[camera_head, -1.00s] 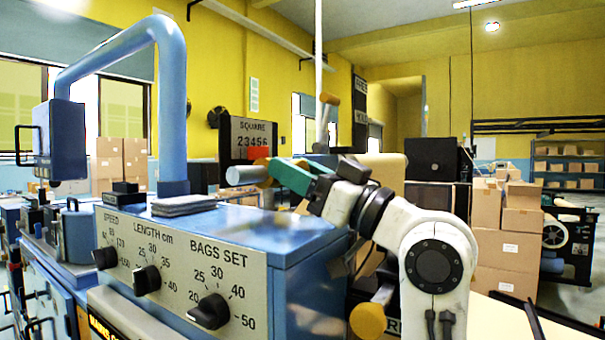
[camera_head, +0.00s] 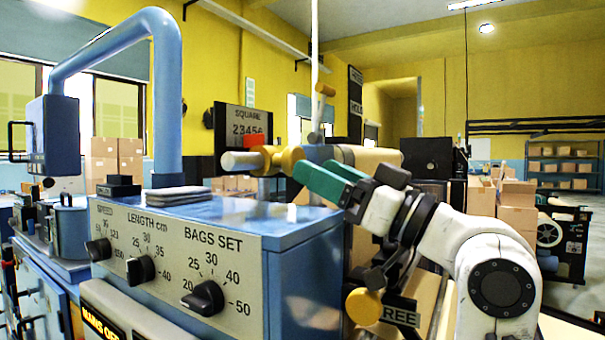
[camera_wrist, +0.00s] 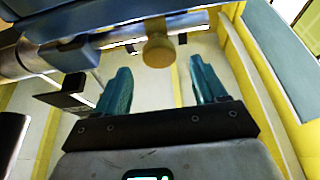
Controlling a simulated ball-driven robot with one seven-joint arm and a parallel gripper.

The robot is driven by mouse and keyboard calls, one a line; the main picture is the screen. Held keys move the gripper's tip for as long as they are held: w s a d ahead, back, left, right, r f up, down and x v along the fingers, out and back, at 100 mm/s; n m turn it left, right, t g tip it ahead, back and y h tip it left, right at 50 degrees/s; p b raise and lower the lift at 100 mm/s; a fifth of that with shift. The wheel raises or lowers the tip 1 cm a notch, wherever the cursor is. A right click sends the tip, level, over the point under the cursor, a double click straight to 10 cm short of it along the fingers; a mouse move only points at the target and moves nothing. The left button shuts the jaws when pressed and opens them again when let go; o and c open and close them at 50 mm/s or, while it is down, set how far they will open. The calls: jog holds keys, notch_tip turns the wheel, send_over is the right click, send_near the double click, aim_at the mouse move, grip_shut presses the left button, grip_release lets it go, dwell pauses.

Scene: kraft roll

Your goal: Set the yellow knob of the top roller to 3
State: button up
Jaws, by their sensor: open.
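A yellow knob (camera_head: 290,159) sits by a pale metal rod, in front of the tan roll, in the head view. In the wrist view a yellow-brown knob (camera_wrist: 159,50) shows beyond and between my fingertips. A dark plate (camera_head: 243,124) marked SQUARE carries the digits 2 to 6. A red block (camera_head: 256,141) lies just under its right-hand digits; I cannot tell the exact setting. My gripper (camera_head: 318,171) has teal fingers, spread and empty, just right of and slightly below the yellow knob. Whether they touch it is unclear.
The blue machine housing (camera_head: 300,250) with black dials stands at the front left. Folded grey sheets (camera_head: 178,197) lie on its top. A second yellow knob (camera_head: 363,305) is lower, beside a plate ending in REE (camera_head: 400,311). Cardboard boxes (camera_head: 517,210) stand at the right.

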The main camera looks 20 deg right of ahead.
jog(key=b+v, duration=0.1)
jog(key=v, duration=0.4)
jog(key=shift+a, duration=0.1)
dwell(0.5)
